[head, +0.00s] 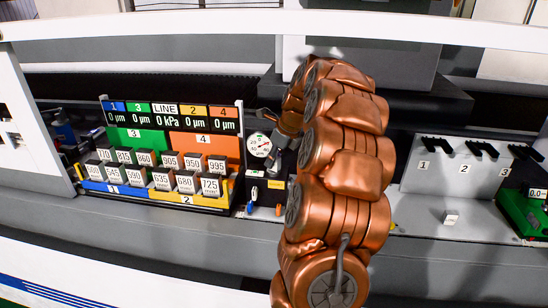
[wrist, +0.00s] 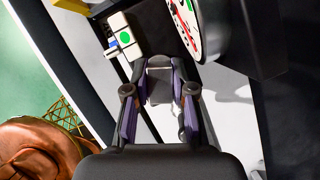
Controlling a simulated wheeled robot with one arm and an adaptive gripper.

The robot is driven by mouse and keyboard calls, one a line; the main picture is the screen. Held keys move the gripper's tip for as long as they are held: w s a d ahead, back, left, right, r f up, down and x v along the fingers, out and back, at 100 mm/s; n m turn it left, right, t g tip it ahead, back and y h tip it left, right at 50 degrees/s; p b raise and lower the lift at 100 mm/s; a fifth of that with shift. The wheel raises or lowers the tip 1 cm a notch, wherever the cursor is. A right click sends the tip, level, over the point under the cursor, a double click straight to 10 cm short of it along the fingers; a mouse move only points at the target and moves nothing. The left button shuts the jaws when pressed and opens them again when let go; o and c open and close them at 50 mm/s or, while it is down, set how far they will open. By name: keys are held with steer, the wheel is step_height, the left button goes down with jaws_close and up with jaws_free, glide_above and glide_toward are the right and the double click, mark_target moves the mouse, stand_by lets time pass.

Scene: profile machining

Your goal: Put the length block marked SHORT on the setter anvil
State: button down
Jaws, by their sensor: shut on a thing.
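My gripper (head: 281,128) is partly hidden behind my copper arm in the head view, just right of a round dial gauge (head: 259,145). In the wrist view the gripper (wrist: 160,78) is shut on a small grey thing (wrist: 160,64) between its purple-padded fingers. I cannot read a mark on it or tell whether it is the SHORT block. The dial gauge (wrist: 186,22) is close by at the upper right of the wrist view. A pale block with a green dot (wrist: 123,37) lies left of the fingertips. I cannot clearly make out the setter anvil.
A rack of numbered blocks (head: 162,175) stands at the left under small displays (head: 167,114). A grey stand marked 1, 2, 3 (head: 448,185) is at the right, with a small white block (head: 451,217) before it. A green device (head: 525,212) sits at the far right.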

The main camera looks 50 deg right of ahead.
mark_target(277, 158)
steer(key=shift+f, duration=0.1)
steer(key=c, duration=1)
jaws_free()
steer(key=shift+o, duration=0.2)
steer(key=shift+s+d+r, duration=0.1)
steer(key=shift+s+r, duration=0.05)
steer(key=shift+r, duration=0.35)
steer(key=shift+b+v, duration=0.55)
steer(key=shift+v, duration=0.55)
steer(key=s+d+b, duration=0.2)
steer(key=s+b, duration=0.1)
steer(key=s, duration=0.8)
steer(key=shift+s+d, duration=0.2)
steer(key=shift+s, duration=0.2)
